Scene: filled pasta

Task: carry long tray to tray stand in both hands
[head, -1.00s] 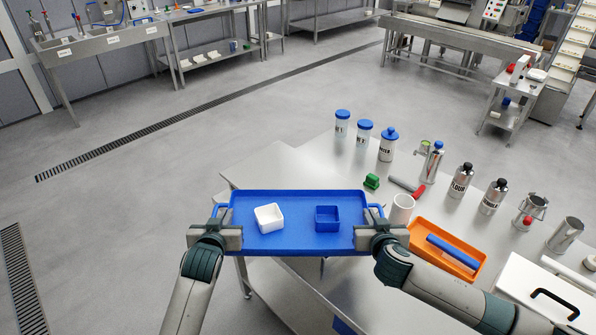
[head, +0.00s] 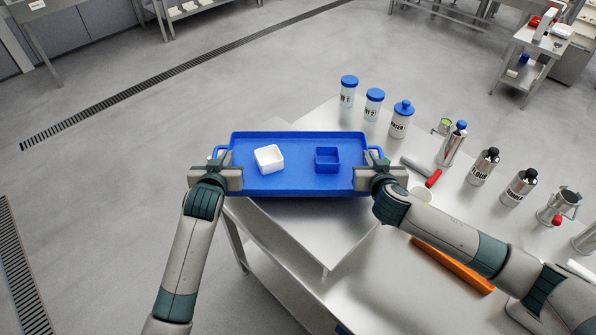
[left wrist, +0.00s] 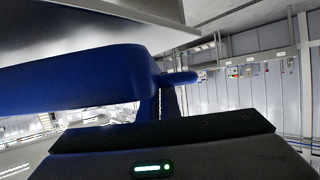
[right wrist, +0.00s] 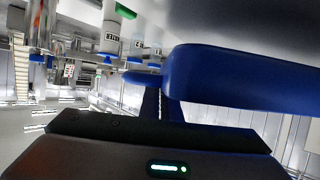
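The long blue tray (head: 300,182) is held level in front of me, one end handle in each hand. A white square bowl (head: 269,158) and a small blue square box (head: 327,160) stand upright on it. My left gripper (head: 217,168) is shut on the left handle; the handle also shows in the left wrist view (left wrist: 178,78). My right gripper (head: 378,168) is shut on the right handle, which also shows in the right wrist view (right wrist: 142,78). A bare steel surface (head: 320,235) lies below the tray's near side. I cannot tell whether it is the tray stand or whether they touch.
The steel table (head: 375,285) extends right. A white cup (head: 424,194) is partly hidden. Open floor lies left.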

